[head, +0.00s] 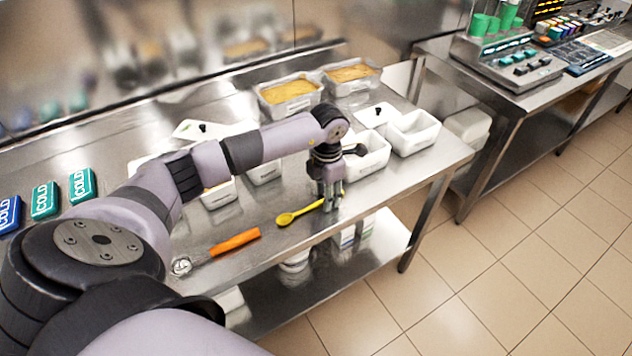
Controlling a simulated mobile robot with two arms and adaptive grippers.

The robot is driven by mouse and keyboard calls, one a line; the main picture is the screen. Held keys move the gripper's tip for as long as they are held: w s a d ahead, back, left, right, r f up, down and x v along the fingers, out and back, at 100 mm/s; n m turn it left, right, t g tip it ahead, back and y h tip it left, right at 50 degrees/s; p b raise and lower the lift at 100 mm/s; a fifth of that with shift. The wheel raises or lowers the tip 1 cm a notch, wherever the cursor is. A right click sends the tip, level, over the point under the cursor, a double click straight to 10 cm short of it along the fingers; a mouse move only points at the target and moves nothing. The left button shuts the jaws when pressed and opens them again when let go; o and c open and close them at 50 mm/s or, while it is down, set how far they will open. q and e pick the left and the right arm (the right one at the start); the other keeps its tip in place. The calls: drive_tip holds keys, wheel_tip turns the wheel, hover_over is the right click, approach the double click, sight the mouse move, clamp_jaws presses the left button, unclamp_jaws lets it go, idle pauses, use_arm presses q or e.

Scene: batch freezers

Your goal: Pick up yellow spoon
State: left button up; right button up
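The yellow spoon (300,213) lies on the steel table near its front edge, with its bowl to the left and its handle running up to the right. My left gripper (331,205) points down over the handle end of the spoon. Its fingers cover the end of the handle. I cannot tell from this view whether the fingers are closed on the handle or only around or in front of it. My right gripper is not in view.
An orange-handled tool (234,241) lies left of the spoon. White tubs (414,132) stand behind the gripper, and tubs with yellow contents (290,91) stand farther back. Blue and teal COLD packs (44,199) lie at the left. The steel table's front edge (402,197) is close by.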

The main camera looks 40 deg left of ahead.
use_arm(q)
drive_tip(key=shift+f, duration=0.15)
clamp_jaws()
idle(0.4)
